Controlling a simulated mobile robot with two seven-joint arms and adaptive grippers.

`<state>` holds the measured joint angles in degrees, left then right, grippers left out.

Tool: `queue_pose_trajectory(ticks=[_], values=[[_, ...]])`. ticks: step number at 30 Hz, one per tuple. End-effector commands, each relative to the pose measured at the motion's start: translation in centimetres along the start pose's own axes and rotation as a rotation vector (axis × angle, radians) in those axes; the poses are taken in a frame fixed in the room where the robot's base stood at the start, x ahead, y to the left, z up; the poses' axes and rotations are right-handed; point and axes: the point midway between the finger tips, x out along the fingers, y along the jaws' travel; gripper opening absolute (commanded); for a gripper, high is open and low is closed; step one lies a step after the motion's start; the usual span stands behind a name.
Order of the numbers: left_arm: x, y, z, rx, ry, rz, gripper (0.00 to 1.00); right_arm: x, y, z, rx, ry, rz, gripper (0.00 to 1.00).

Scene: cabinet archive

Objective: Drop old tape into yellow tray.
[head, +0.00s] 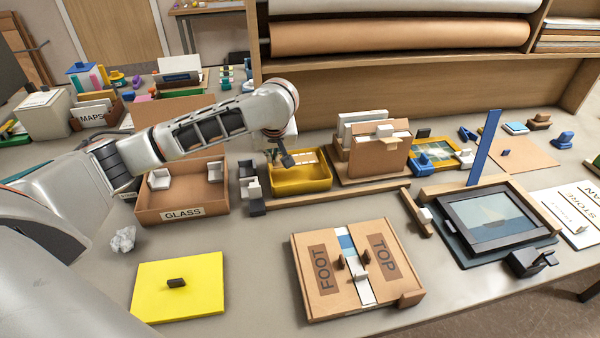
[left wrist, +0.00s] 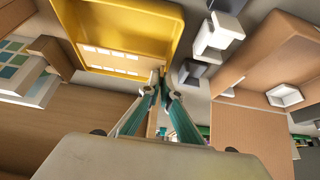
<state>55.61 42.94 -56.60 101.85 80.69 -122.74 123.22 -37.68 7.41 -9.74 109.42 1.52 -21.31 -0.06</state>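The yellow tray (head: 301,186) stands on the bench behind the FOOT/TOP box; pale strips show on its inner wall. It fills the upper left of the left wrist view (left wrist: 174,25). My left gripper (head: 285,158) hangs over the tray's left side. In the left wrist view its two teal fingers (left wrist: 161,88) converge near the tray's edge, with tips close together and no object clearly between them. A crumpled pale clump (head: 123,239), possibly the old tape, lies on the bench left of the yellow mat. My right gripper is not in view.
The cardboard GLASS box (head: 182,211) stands left of the tray, with dark and white blocks between. The FOOT/TOP box (head: 320,275) and yellow mat (head: 200,270) lie in front. A folder box (head: 378,155) stands right of the tray. A blue upright strip (head: 483,147) rises farther right.

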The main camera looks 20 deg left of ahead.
Motion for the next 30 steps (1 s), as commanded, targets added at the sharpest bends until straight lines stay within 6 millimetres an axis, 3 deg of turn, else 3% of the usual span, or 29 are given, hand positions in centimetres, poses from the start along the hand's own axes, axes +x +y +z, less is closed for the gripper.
queue_pose_trajectory(ticks=[14,17,30], values=[[1.10,0.00,0.61,0.001,0.000,0.000,0.00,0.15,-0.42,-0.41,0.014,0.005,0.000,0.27],[1.10,0.00,0.60,0.001,0.000,0.000,0.24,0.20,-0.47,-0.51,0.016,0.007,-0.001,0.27],[0.48,0.05,0.55,-0.001,0.001,0.002,0.24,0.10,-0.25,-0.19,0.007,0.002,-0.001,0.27]])
